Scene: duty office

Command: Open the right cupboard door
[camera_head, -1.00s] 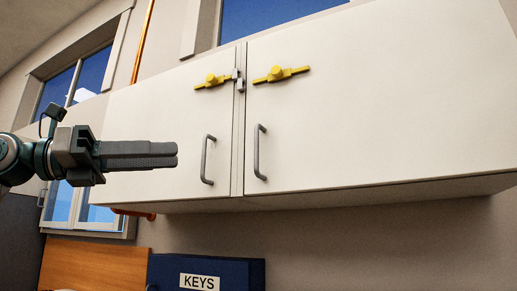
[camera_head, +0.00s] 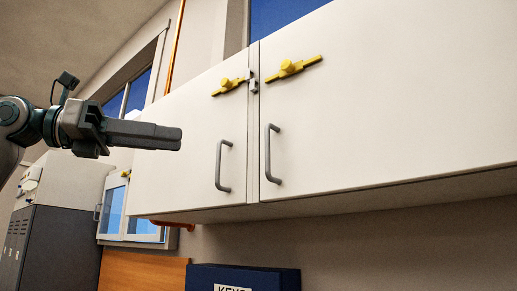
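The right cupboard door (camera_head: 400,110) is a white panel, closed, with a vertical grey bar handle (camera_head: 272,155) near its left edge. The left cupboard door (camera_head: 190,150) beside it is also closed, with its own grey handle (camera_head: 222,166). Each door has a yellow latch (camera_head: 293,68) near the top, and a small grey catch (camera_head: 252,81) sits at the seam. My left gripper (camera_head: 181,137) is in front of the left door, left of both handles and apart from them. Its fingers look close together, seen from the side, so their gap cannot be judged. My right gripper is not in view.
A blue box (camera_head: 243,279) marked with a KEYS label stands below the cupboard, beside a wooden panel (camera_head: 143,272). A grey cabinet (camera_head: 62,245) and a glazed window or door (camera_head: 113,210) are at the left. An orange pipe (camera_head: 175,45) runs up behind.

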